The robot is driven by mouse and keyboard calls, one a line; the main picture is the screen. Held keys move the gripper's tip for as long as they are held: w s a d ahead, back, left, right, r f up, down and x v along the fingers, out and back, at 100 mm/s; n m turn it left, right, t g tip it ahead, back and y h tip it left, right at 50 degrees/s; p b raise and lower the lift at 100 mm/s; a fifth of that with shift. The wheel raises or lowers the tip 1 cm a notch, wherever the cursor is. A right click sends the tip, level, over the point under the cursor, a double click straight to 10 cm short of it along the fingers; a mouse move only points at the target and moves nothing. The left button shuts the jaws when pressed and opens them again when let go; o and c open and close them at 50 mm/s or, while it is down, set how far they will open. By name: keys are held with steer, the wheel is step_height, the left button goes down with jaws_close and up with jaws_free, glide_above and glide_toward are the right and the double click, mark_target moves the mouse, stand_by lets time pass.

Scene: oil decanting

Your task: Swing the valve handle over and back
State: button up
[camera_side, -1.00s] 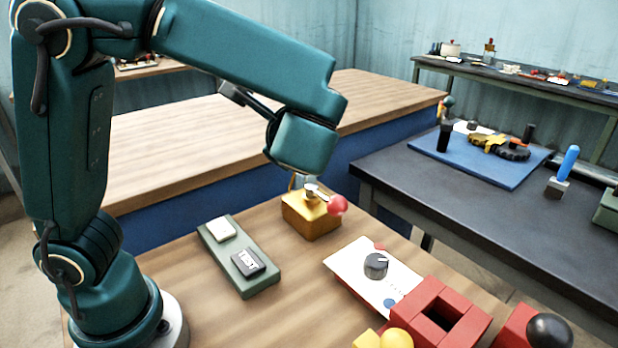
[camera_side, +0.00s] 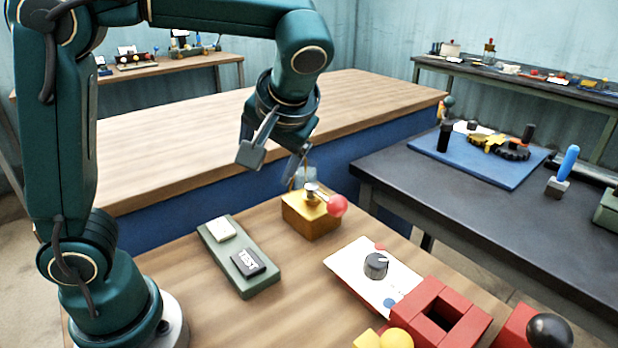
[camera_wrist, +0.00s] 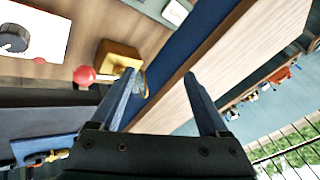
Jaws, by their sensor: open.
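The valve is a yellow block (camera_side: 311,217) on the wooden table, with a metal stem on top and a handle ending in a red ball (camera_side: 337,205) that points to the right in the side view. In the wrist view the yellow block (camera_wrist: 118,57) and red ball (camera_wrist: 84,75) lie left of the fingers. My gripper (camera_side: 273,160) is open and empty, above and a little left of the valve, tilted. Its fingers also show in the wrist view (camera_wrist: 160,95), spread apart and touching nothing.
A green box with a TEST button (camera_side: 240,256) lies left of the valve. A white panel with a grey knob (camera_side: 376,265) and a red square frame (camera_side: 440,315) lie right and in front. A dark table (camera_side: 400,190) with a blue mat stands at the right.

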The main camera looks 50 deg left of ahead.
steer(key=w+d+r+n+h, duration=0.1)
steer(key=d+r+n+h, duration=0.2)
steer(key=n, duration=0.8)
steer(key=w+d+r+n+t+h, duration=0.1)
steer(key=d+r+n+h, duration=0.2)
steer(key=n, duration=0.9)
steer(key=r+h, duration=0.1)
steer(key=h, duration=0.1)
steer(key=shift+w+d+n+h, duration=0.2)
steer(key=shift+n+h, duration=0.1)
steer(key=shift+h, duration=0.1)
